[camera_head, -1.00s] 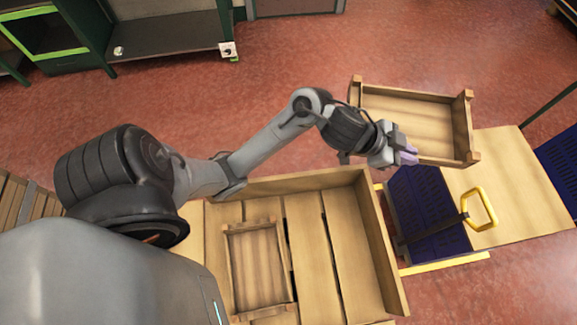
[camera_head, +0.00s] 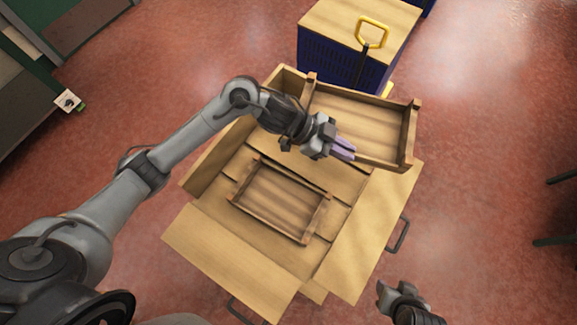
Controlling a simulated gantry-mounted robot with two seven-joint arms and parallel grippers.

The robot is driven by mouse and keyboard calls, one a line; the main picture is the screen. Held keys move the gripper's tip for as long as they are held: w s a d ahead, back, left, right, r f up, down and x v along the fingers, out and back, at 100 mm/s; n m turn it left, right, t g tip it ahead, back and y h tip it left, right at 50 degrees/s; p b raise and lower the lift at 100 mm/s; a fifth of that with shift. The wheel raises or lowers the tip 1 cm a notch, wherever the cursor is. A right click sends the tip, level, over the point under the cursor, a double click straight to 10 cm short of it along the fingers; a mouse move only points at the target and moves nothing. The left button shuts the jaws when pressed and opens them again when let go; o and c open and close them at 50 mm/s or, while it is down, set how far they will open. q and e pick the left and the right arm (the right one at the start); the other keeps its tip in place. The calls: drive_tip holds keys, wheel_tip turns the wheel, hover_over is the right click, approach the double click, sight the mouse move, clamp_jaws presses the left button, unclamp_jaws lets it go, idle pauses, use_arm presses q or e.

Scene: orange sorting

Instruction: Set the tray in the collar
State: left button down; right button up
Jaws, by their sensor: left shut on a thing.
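A wooden tray (camera_head: 362,117) with raised corner posts is held by my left gripper (camera_head: 343,149), whose purple fingers are shut on its near left side. The tray looks empty and level. It overlaps the far right part of the wooden collar (camera_head: 222,158) in the head view and hides that corner; its exact height is hard to tell. A second wooden tray (camera_head: 280,200) lies inside the collar on the slatted floor, left of the held one. My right gripper (camera_head: 386,292) is at the bottom right, outside the collar; its jaws are not clear.
A blue crate stack (camera_head: 340,62) with a wooden top and a yellow-handled bar (camera_head: 372,32) stands just beyond the collar. Dark metal handles (camera_head: 398,235) stick out beside the collar. Slatted floor shows around the lying tray.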

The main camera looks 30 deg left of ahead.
use_arm(q)
drive_tip(key=w+a+f+m+g+b, duration=0.1)
drive_tip(key=a+f+b, duration=0.3)
drive_tip(key=f, duration=0.3)
drive_tip(key=w+a+f+m+g+b, duration=0.1)
drive_tip(key=a+f+b, duration=0.2)
drive_tip(key=f, duration=0.5)
drive_tip(key=w+a+f+g+b, duration=0.1)
drive_tip(key=a+f+b, duration=0.3)
drive_tip(key=f, duration=0.4)
drive_tip(key=shift+w+a+m+g+b, duration=0.2)
drive_tip(key=shift+a+m+g+b, duration=0.15)
drive_tip(key=shift+m+b, duration=0.1)
drive_tip(key=shift+d+f, duration=0.1)
drive_tip(key=shift+f, duration=0.25)
